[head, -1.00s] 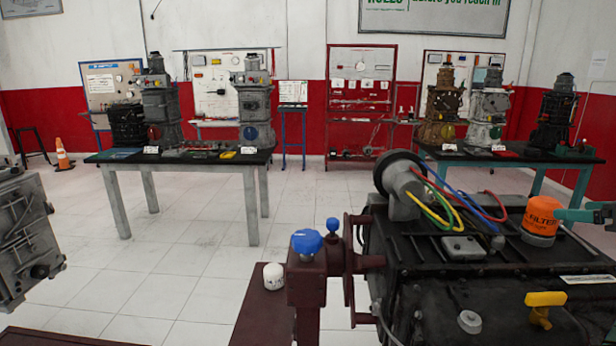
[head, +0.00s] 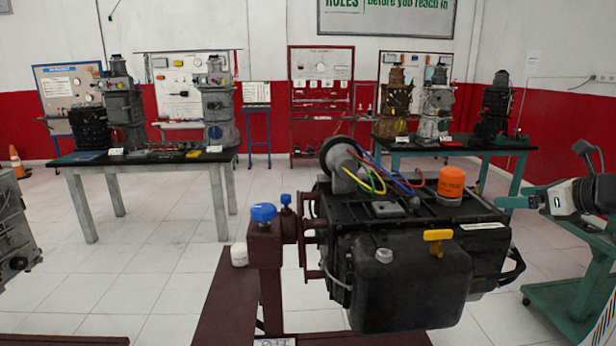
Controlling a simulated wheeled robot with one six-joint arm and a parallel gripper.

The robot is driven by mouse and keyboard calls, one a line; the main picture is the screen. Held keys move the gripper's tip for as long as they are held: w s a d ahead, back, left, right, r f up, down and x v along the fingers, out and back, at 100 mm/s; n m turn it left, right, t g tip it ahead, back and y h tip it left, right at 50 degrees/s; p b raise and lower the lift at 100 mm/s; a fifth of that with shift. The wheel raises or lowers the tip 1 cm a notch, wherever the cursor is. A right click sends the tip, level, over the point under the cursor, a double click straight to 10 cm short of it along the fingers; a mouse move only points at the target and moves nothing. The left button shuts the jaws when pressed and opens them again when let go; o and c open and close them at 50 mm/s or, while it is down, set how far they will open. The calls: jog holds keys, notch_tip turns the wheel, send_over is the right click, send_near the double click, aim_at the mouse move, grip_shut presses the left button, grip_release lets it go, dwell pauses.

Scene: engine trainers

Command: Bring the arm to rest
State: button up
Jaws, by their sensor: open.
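My gripper (head: 516,201) is at the right of the head view, with teal fingers. It is open, with nothing seen between the fingers. It is to the right of the orange oil filter (head: 451,184), with a visible gap in the picture. The filter stands upright on top of the black engine (head: 400,275). My arm (head: 580,195) comes in from the right edge, roughly level, and most of it is out of frame.
The engine hangs on a dark red stand (head: 265,285) with a blue knob (head: 263,212). A green wheeled stand (head: 570,305) is at lower right. Tables with engines (head: 145,158) (head: 455,146) stand behind.

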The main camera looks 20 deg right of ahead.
jog(key=a+n+g+y, duration=0.1)
jog(key=a+n, duration=0.1)
jog(key=a, duration=0.2)
jog(key=w+a+n+g+y, duration=0.1)
jog(key=a+n, duration=0.2)
jog(key=a, duration=0.2)
jog(key=w+a+f+n+g+y, duration=0.1)
jog(key=a+n, duration=0.2)
jog(key=a, duration=0.2)
jog(key=shift+g, duration=0.4)
jog(key=s+a+f+n+g+y, duration=0.1)
jog(key=a+n+g, duration=0.1)
jog(key=a+n, duration=0.3)
jog(key=s+a+f+n+g, duration=0.1)
jog(key=s+a+n+g, duration=0.15)
jog(key=a, duration=0.45)
jog(key=s+a+f+n+g+h, duration=0.1)
jog(key=s+a+n, duration=0.3)
jog(key=n, duration=0.5)
jog(key=s+a+f+n+g+h, duration=0.2)
jog(key=s+a+n+h, duration=0.1)
jog(key=s+n, duration=0.5)
jog(key=shift+s+a+n+g+h, duration=0.2)
jog(key=shift+a+n+g+h, duration=0.15)
jog(key=shift+n+h, duration=0.5)
